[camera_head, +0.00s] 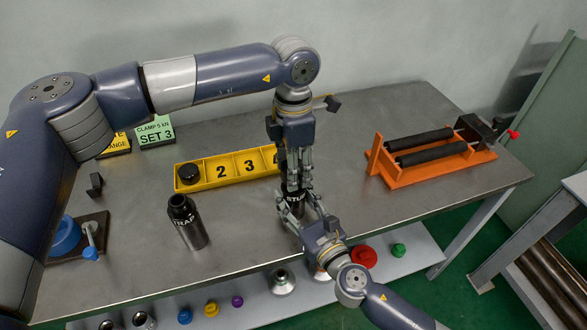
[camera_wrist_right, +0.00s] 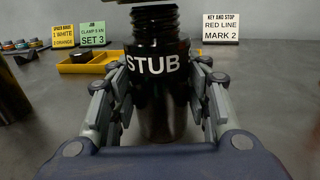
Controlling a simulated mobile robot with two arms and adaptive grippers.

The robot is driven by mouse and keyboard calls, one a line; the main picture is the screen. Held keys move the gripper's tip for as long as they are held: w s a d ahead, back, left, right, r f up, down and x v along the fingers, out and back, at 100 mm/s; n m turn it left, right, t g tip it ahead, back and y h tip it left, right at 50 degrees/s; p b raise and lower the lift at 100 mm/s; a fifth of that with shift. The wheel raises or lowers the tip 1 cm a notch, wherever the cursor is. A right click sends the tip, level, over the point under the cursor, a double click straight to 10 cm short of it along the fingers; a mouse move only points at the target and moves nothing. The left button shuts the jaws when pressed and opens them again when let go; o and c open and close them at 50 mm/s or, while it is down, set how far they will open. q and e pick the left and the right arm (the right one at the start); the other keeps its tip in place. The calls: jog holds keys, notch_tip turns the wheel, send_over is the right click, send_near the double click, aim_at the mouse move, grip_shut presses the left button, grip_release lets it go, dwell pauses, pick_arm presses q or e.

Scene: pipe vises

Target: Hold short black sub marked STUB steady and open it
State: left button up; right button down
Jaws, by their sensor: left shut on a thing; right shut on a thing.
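The short black STUB sub (camera_head: 294,200) stands upright near the front edge of the table. In the right wrist view the sub (camera_wrist_right: 158,95) shows white lettering and a bare threaded neck at the top of the picture. My right gripper (camera_head: 298,208) is shut around its body from the front, a finger on each side. My left gripper (camera_head: 294,183) points straight down above it and is shut on a part at its upper end. That part is mostly hidden by the fingers, so I cannot tell whether it touches the neck.
A yellow numbered tray (camera_head: 208,184) holds a black cap (camera_head: 188,175) in its first compartment. A black TRAP sub (camera_head: 187,222) stands to the left. An orange roller stand (camera_head: 430,155) is at the right. Several coloured caps lie on the lower shelf (camera_head: 255,312).

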pick_arm(q)
jog(key=shift+r, duration=0.1)
jog(key=shift+r, duration=2)
pick_arm(e)
jog(key=c, duration=0.8)
grip_release()
jog(key=shift+o, duration=0.2)
jog(key=v, duration=1.2)
